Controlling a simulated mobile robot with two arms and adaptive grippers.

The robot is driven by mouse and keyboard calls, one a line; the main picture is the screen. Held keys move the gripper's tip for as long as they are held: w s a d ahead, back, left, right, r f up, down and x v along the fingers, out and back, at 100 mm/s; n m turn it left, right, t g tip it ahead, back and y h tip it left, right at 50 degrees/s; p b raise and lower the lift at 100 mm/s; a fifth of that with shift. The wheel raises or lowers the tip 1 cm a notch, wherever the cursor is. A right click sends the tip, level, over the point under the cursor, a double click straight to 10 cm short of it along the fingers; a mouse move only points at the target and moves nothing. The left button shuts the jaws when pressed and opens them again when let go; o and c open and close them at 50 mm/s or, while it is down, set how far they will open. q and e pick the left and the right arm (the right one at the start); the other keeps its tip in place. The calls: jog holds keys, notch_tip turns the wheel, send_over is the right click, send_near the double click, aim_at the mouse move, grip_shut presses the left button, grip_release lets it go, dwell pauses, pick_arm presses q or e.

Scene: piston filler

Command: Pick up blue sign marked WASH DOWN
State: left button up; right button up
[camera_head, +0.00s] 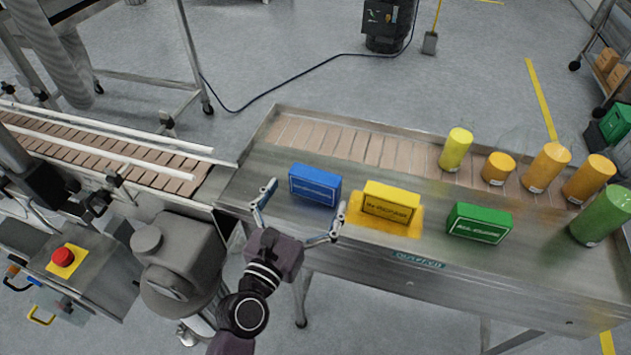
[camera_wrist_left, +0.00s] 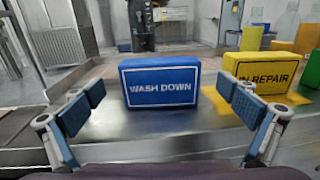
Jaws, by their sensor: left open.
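The blue sign (camera_head: 315,186) is a block standing on the steel table, at the left of a row of signs. In the left wrist view the blue sign (camera_wrist_left: 160,82) faces me, and its white letters read WASH DOWN. My left gripper (camera_head: 300,213) is open and empty at the table's front edge, just in front of the blue sign. In the left wrist view its two fingers (camera_wrist_left: 158,112) stand wide apart, on either side of the blue sign's face and nearer to the camera. I see no contact. My right gripper is not in view.
A yellow IN REPAIR sign (camera_head: 390,203) on a yellow patch is close to the right of the blue one. A green sign (camera_head: 479,224) is farther right. Several yellow, orange and green cylinders (camera_head: 546,167) stand behind and right. A conveyor (camera_head: 150,168) is at the left.

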aim_at(311, 186)
pick_arm(q)
jog(key=x, duration=0.4)
jog(key=shift+w+p, duration=0.2)
jog(key=shift+p, duration=0.1)
jog(key=c, duration=1.3)
